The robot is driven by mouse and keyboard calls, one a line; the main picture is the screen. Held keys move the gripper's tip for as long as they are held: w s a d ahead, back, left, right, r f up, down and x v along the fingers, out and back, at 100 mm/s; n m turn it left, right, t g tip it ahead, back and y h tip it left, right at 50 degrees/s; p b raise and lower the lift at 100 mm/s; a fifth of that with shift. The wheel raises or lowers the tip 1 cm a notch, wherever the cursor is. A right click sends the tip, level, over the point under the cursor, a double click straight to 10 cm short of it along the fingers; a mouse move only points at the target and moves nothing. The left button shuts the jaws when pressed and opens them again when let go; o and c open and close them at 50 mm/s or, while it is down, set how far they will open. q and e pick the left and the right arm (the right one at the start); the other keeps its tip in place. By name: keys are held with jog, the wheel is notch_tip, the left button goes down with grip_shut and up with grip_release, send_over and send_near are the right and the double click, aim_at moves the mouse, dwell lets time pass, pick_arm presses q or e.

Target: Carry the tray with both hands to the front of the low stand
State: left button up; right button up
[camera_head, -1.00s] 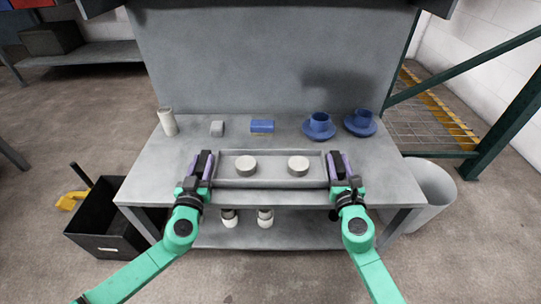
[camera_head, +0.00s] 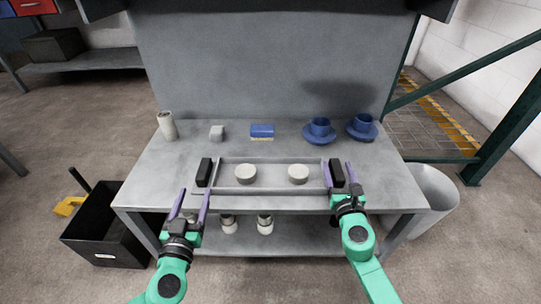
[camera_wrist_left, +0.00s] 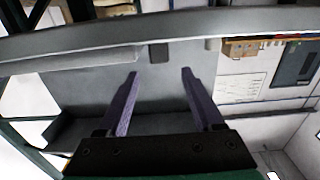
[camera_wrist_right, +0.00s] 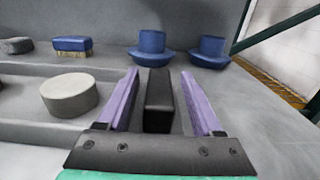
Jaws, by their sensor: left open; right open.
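The grey tray (camera_head: 271,188) rests on the workbench, with two pale round discs (camera_head: 245,174) (camera_head: 298,173) in it and an upright black handle at each end. My left gripper (camera_head: 195,194) is open and empty, in front of and below the left handle (camera_head: 204,172), at the bench's front edge. My right gripper (camera_head: 338,173) is open, with its fingers on either side of the right handle. The right wrist view shows that handle (camera_wrist_right: 159,100) between the spread purple fingers. The left wrist view shows nothing between the fingers. I cannot tell for sure which surface is the low stand.
Behind the tray stand a pale cylinder (camera_head: 168,126), a grey block (camera_head: 217,132), a blue brush (camera_head: 262,131) and two blue cups on saucers (camera_head: 319,128) (camera_head: 362,123). A black bin (camera_head: 105,225) and a grey bin (camera_head: 428,200) flank the bench. A low table (camera_head: 95,62) is back left.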

pick_arm(q)
jog(key=shift+s, duration=1.3)
pick_arm(e)
jog(key=shift+s, duration=0.35)
jog(key=s, duration=1.1)
jog(key=shift+s, duration=0.2)
jog(key=shift+a, duration=0.1)
